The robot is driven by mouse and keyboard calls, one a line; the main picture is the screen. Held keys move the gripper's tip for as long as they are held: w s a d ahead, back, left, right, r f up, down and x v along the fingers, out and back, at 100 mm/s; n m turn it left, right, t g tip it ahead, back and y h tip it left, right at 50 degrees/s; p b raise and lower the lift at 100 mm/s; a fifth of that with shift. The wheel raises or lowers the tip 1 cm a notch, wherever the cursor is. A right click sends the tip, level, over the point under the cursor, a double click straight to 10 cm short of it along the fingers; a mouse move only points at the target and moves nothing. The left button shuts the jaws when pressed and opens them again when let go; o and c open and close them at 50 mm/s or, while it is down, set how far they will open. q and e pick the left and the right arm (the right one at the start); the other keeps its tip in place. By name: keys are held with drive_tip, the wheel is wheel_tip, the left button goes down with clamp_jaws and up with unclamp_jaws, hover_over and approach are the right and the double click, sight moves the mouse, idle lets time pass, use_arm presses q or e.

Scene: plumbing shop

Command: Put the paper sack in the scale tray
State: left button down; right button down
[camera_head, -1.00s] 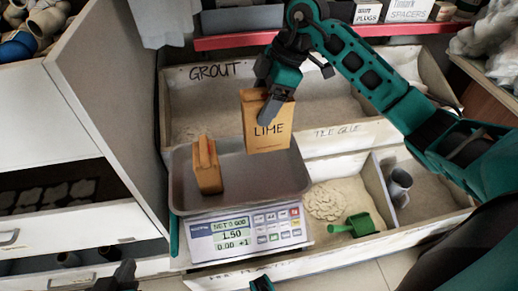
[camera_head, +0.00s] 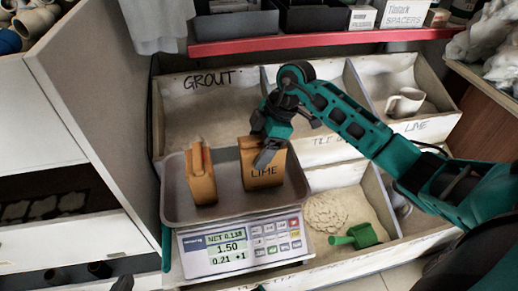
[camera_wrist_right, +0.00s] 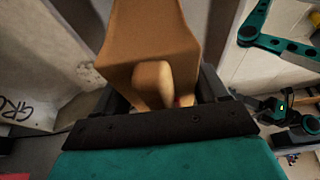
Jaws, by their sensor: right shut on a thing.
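The paper sack marked LIME (camera_head: 262,172) is upright at the right part of the grey metal scale tray (camera_head: 228,203). My right gripper (camera_head: 265,157) is shut on the sack's upper part from the right. In the right wrist view the brown sack (camera_wrist_right: 150,35) fills the space between the fingers. The scale (camera_head: 240,243) shows a net reading of 0.138, so the sack seems to touch the tray; its underside is hidden. A second brown sack (camera_head: 201,178) stands on the tray's left.
Open bins lie behind and right of the scale, one marked GROUT (camera_head: 205,110). A green scoop (camera_head: 356,237) lies by a pale powder heap (camera_head: 326,213). A white cabinet stands at left. A red shelf edge (camera_head: 300,40) runs above the bins.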

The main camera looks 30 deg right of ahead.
drive_tip(key=shift+c, duration=1.7)
unclamp_jaws()
drive_tip(key=shift+o, duration=1.4)
use_arm(q)
drive_tip(key=shift+a, duration=0.1)
use_arm(e)
drive_tip(key=shift+r, duration=0.1)
drive_tip(key=p+v, duration=0.2)
drive_tip(key=v, duration=0.5)
drive_tip(key=shift+r+p, duration=0.1)
drive_tip(key=shift+p, duration=0.3)
drive_tip(key=shift+p+v, duration=0.6)
drive_tip(key=shift+v, duration=1.75)
use_arm(q)
drive_tip(key=shift+s+a+r, duration=0.15)
drive_tip(key=shift+a+r, duration=0.15)
drive_tip(key=shift+r, duration=0.2)
drive_tip(key=shift+s+a+r, duration=0.15)
drive_tip(key=shift+a+r, duration=0.1)
drive_tip(key=shift+r, duration=0.2)
